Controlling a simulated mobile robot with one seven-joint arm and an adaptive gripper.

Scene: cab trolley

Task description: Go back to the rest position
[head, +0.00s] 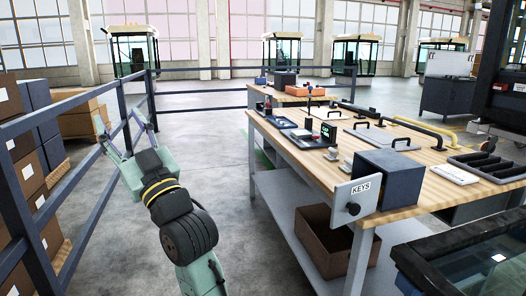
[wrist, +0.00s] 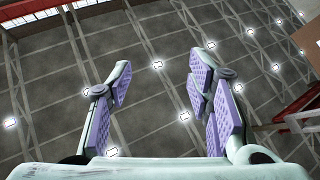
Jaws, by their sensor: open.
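My gripper (head: 125,133) is at the left in the head view, held up in front of the blue rail fence, apart from the workbench. Its fingers are spread with nothing between them.
A workbench (head: 300,158) with tools, a blue-grey box (head: 390,178) and a KEYS plate (head: 358,196) stands at the right. A blue rail fence (head: 85,172) and stacked boxes (head: 28,175) are at the left. Open floor (head: 205,150) lies between.

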